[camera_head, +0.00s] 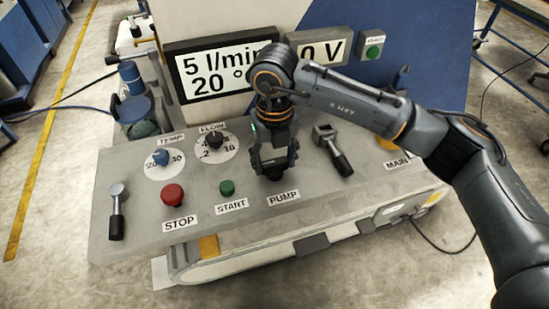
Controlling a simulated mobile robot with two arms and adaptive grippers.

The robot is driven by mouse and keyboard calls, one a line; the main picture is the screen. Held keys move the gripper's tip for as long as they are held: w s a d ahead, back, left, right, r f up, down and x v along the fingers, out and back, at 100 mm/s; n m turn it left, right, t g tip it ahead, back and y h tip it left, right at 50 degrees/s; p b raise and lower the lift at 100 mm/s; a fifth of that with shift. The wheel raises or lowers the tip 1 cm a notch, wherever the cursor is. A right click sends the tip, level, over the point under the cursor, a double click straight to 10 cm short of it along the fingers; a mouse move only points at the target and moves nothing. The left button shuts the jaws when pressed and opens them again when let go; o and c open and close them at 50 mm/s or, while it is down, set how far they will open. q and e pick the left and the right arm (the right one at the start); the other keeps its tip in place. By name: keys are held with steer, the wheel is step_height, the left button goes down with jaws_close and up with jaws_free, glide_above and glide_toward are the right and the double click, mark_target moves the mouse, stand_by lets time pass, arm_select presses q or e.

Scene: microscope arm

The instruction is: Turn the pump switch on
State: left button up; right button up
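The pump switch sits above the PUMP label (283,197) on the grey control panel. It is mostly hidden by my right gripper (273,168), which points down right over that spot. A dark part shows between and below the fingertips, and I cannot tell whether it is the switch or part of the gripper. The fingers look somewhat apart, but whether they touch or hold anything is not clear. My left gripper is not in view.
Left of the gripper are the green START button (227,188), red STOP button (173,195), FLOW knob (215,140) and blue TEMP knob (161,157). Levers stand at the far left (117,212) and to the right (336,150). A display (215,75) rises behind.

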mark_target(275, 162)
steer(key=o, duration=0.4)
steer(key=shift+c, duration=0.2)
step_height(275, 162, up, 12)
steer(key=shift+s+f, duration=0.1)
stand_by(0.6)
